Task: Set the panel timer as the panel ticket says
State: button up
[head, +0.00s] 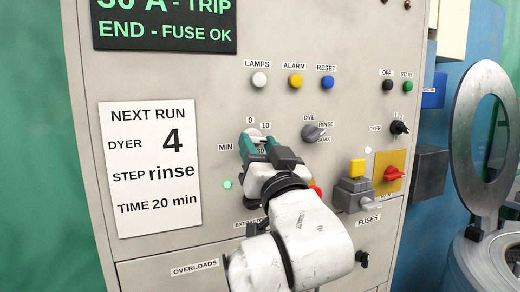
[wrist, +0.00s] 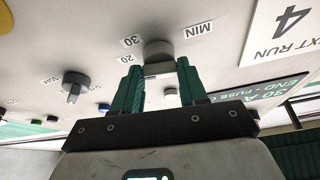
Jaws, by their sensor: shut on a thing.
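The panel ticket (head: 150,185) is a white sheet on the left of the grey panel, reading NEXT RUN, DYER 4, STEP rinse, TIME 20 min. In the wrist view the timer knob (wrist: 158,52) sits between my green fingers, near the numbers 20 and 30. My gripper (head: 256,143) is shut on this knob; its fingertips also show in the wrist view (wrist: 158,68). I cannot tell where the knob's pointer stands.
A grey selector (head: 313,132) marked DYE, RINSE, SOAK is close to the right. White, yellow and blue buttons (head: 296,81) line up above. A green lamp (head: 227,184) glows at lower left. A grey switch box (head: 353,194) sticks out at lower right.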

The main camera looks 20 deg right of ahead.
jog(key=shift+w+f, duration=0.1)
jog(key=shift+f, duration=0.05)
jog(key=o, duration=1.1)
jog(key=shift+c, duration=0.2)
jog(key=b+v, duration=0.2)
jog(key=v, duration=0.8)
jog(key=shift+s, duration=0.45)
jog(key=s+d+f+n+g, duration=0.15)
jog(key=f+g, duration=0.25)
jog(key=f, duration=0.7)
jog(key=s+d+f+g, duration=0.1)
jog(key=d+f+g, duration=0.2)
jog(key=f, duration=0.8)
jog(key=s+d+f+g, duration=0.15)
jog(key=f+g, duration=0.25)
jog(key=f, duration=0.7)
jog(key=s+d+f+n+g+y, duration=0.1)
jog(key=s+f+g, duration=0.9)
jog(key=s+f, duration=1.1)
jog(key=s+d, duration=0.1)
jog(key=s, duration=0.2)
jog(key=shift+d+f, duration=0.2)
jog(key=shift+d, duration=0.05)
